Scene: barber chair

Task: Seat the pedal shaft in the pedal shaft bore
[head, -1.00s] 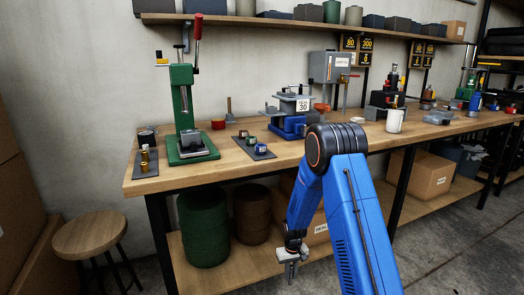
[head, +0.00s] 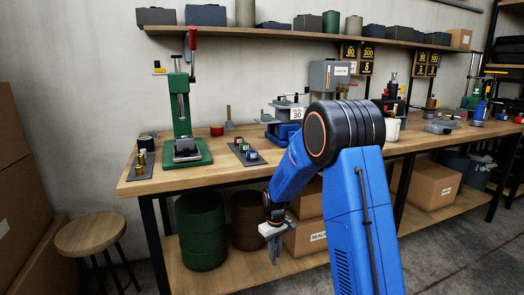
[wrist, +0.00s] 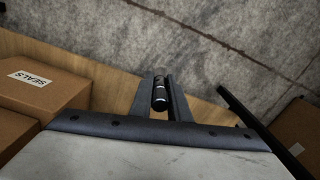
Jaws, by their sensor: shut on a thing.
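My gripper (head: 273,252) hangs in front of the bench, below its top and near the lower shelf's front. In the wrist view my gripper (wrist: 162,90) is shut on a short dark cylinder with a lighter metal band, which looks like the pedal shaft (wrist: 160,98). Its near end faces the camera between the two fingers. The shaft is too small to make out in the head view. I cannot identify the pedal shaft bore in either view.
The bench top (head: 215,172) carries a green press (head: 183,115), a tray of small parts (head: 245,155) and a blue-based machine (head: 283,132). A stool (head: 90,234) is at left.

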